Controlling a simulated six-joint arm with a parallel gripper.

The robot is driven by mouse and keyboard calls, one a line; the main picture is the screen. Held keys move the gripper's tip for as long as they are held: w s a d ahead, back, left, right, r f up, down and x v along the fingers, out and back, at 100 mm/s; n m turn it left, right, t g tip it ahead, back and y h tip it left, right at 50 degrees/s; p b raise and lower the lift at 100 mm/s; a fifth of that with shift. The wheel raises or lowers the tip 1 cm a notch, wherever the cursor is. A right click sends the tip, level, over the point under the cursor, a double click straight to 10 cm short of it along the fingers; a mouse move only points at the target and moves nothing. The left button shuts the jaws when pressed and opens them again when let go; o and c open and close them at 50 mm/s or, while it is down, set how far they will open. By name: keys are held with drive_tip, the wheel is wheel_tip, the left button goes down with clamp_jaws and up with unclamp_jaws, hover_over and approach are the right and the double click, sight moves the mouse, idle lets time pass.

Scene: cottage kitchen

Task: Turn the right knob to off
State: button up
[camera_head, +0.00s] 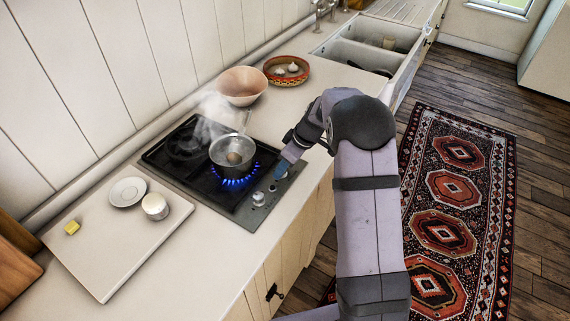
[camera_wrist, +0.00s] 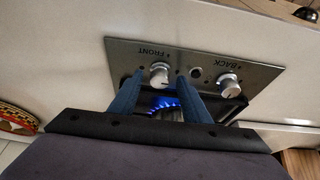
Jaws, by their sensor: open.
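The control panel in the wrist view has two silver knobs, one labelled FRONT (camera_wrist: 159,73) and one labelled BACK (camera_wrist: 228,84). The wrist view is turned around, so the FRONT knob is the right one in the head view. My gripper (camera_wrist: 160,78) is open, with its blue fingertips either side of the FRONT knob; I cannot tell whether they touch it. In the head view my gripper (camera_head: 281,170) covers this knob, while the BACK knob (camera_head: 259,198) shows clear. A blue flame (camera_head: 234,182) burns under a steaming pot (camera_head: 231,150) holding a brownish thing.
The black hob (camera_head: 178,172) is set in the pale counter. A cutting board (camera_head: 105,262) with a saucer, a white cup and a yellow piece lies to its left. A pink bowl (camera_head: 242,84) and a patterned basket (camera_head: 287,72) stand behind. A sink (camera_head: 372,58) is beyond.

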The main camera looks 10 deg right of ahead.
drive_tip(key=shift+c, duration=0.5)
drive_tip(key=c, duration=0.9)
drive_tip(key=shift+c, duration=0.2)
